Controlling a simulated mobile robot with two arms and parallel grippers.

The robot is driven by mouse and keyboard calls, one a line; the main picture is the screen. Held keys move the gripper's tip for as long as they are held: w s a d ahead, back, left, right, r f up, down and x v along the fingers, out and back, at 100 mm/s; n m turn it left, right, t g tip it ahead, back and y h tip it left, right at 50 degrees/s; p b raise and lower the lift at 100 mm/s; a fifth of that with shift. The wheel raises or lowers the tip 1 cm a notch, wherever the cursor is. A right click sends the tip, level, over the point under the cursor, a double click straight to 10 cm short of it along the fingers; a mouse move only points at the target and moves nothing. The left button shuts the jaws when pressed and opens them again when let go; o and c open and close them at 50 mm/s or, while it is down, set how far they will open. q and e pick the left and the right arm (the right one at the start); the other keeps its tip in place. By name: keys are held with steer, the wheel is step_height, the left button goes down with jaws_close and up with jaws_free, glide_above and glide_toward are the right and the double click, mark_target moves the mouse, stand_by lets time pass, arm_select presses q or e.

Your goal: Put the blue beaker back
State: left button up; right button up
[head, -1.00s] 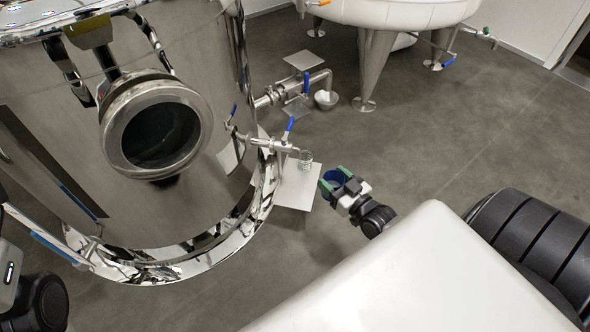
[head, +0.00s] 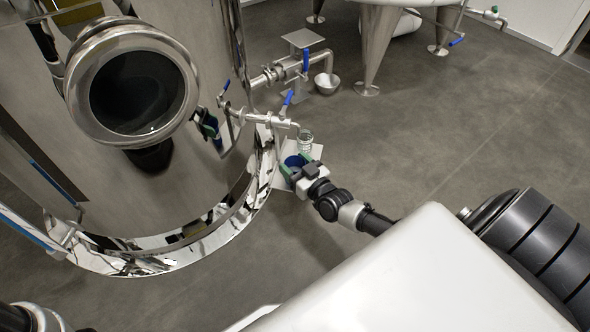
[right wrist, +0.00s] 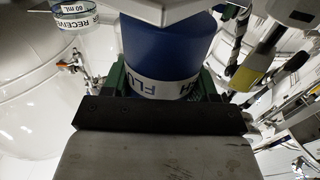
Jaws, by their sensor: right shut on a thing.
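The blue beaker (head: 293,161) is between the green fingers of my right gripper (head: 299,168), which is shut on it. In the right wrist view the blue beaker (right wrist: 165,50) fills the upper middle, with a white lettered band around it. In the head view it is over or at the small white plate (head: 279,182) beside the big tank. I cannot tell whether it touches the plate, as the gripper covers part of it. My left gripper is out of view.
A clear beaker (head: 305,138) stands just beyond the blue one, under the tap (head: 262,118); its labelled rim shows in the wrist view (right wrist: 73,16). The polished tank (head: 215,60) is close on the left. Floor to the right is clear.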

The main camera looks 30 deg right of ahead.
steer(key=shift+f, duration=0.7)
steer(key=shift+f+b, duration=0.1)
steer(key=shift+b, duration=0.2)
steer(key=o, duration=1)
